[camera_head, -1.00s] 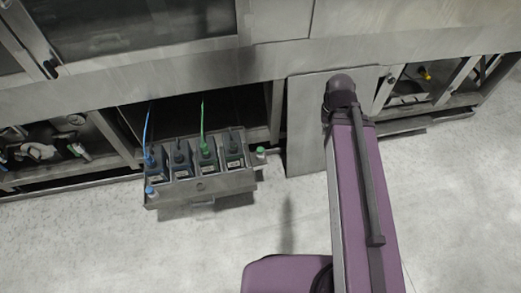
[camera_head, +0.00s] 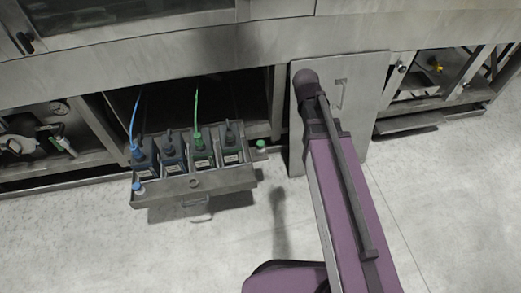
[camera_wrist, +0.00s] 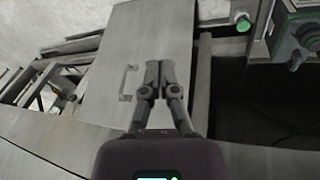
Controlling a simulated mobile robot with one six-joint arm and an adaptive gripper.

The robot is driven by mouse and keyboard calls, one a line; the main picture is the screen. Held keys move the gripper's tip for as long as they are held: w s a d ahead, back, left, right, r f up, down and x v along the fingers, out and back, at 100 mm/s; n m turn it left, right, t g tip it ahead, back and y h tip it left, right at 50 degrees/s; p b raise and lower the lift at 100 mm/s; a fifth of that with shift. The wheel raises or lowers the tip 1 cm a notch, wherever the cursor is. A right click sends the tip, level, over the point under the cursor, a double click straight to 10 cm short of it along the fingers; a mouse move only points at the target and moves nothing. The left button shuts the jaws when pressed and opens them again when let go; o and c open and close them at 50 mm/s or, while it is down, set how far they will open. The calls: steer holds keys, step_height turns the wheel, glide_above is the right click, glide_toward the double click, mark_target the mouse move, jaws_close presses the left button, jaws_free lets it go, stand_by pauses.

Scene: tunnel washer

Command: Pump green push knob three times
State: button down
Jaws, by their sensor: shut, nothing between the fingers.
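The green push knob (camera_head: 261,145) is a small green cap on a pale base at the right side of the pulled-out drawer (camera_head: 195,189). It also shows in the wrist view (camera_wrist: 243,23), near the top and to the right of my gripper (camera_wrist: 161,66). My gripper's fingers are together with nothing between them. In the wrist view they show over a flat grey panel, apart from the knob. In the head view my gripper is hidden behind my arm.
The drawer holds several dark canisters with blue and green caps; a blue knob (camera_head: 138,188) sits at its left side. A grey panel with a handle (camera_head: 341,95) stands right of the drawer. Open bays with pipes lie on both sides. The floor in front is clear.

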steer(key=w+a+f+t+h+b, duration=0.1)
steer(key=w+a+f+b, duration=0.3)
steer(key=f+b, duration=0.3)
steer(key=w+a+f+t+h+b, duration=0.1)
steer(key=w+a+f+t+b, duration=0.1)
steer(key=w+a+f+b, duration=0.4)
steer(key=n+t+b, duration=0.2)
steer(key=t+b, duration=0.1)
steer(key=b, duration=1.2)
glide_above(260, 143)
step_height(260, 143, down, 12)
steer(key=shift+r, duration=0.15)
steer(key=shift+s, duration=0.1)
step_height(260, 143, down, 9)
steer(key=b, duration=0.8)
steer(key=shift+r+b, duration=0.1)
steer(key=shift+b, duration=0.3)
steer(key=shift+f, duration=0.2)
steer(key=shift+f+b, duration=0.25)
steer(key=shift+b, duration=0.2)
